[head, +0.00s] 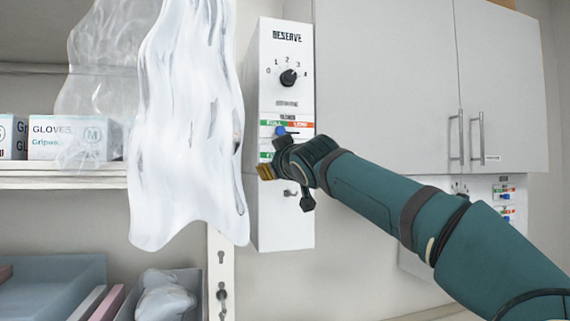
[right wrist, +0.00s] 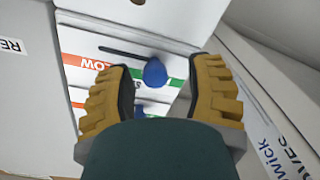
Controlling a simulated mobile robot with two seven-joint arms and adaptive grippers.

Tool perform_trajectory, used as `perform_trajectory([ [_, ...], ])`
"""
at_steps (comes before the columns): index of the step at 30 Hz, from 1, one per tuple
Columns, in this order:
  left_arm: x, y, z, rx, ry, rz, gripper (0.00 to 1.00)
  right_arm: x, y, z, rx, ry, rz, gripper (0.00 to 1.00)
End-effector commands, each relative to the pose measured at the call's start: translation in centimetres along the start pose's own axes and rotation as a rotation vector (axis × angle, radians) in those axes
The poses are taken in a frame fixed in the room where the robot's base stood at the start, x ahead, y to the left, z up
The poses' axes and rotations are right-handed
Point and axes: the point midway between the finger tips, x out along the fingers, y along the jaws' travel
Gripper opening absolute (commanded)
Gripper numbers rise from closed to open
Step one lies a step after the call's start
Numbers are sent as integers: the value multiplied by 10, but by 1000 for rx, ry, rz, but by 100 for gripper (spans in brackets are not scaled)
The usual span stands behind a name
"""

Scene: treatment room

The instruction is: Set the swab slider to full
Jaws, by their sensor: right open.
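A white wall panel (head: 281,70) has a dial marked 0 to 4 and two sliders, with green FULL at left and red LOW at right. The upper slider's blue knob (head: 280,131) is toward the green side. My right gripper (head: 268,168) hides most of the lower slider. In the right wrist view, turned upside down, my open right gripper (right wrist: 162,78) has a blue knob (right wrist: 155,72) between its fingers, nearer green than red; contact cannot be told. A second blue knob (right wrist: 140,108) shows partly behind the gripper. The slider names are not readable. My left gripper is out of view.
A translucent white plastic sheet (head: 185,130) hangs just left of the panel. Glove boxes (head: 75,138) stand on a shelf at left. A grey cabinet (head: 390,90) is to the right, with another slider panel (head: 508,195) below it. Blue-grey bins (head: 50,272) are at lower left.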

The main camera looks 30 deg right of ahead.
Motion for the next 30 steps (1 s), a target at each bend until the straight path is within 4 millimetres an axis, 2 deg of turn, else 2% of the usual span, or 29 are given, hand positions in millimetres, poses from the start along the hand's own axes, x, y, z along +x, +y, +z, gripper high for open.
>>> perform_trajectory([
  [5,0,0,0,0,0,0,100,-25,0,-1,-2,3,0,53],
  [12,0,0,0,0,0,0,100,-73,1,-1,-1,2,1,53],
  [18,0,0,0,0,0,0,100,-102,0,-1,1,2,-1,53],
  [24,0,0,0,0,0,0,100,-114,-1,0,0,2,-1,53],
  [30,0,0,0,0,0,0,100,-115,-1,0,0,2,-1,53],
])
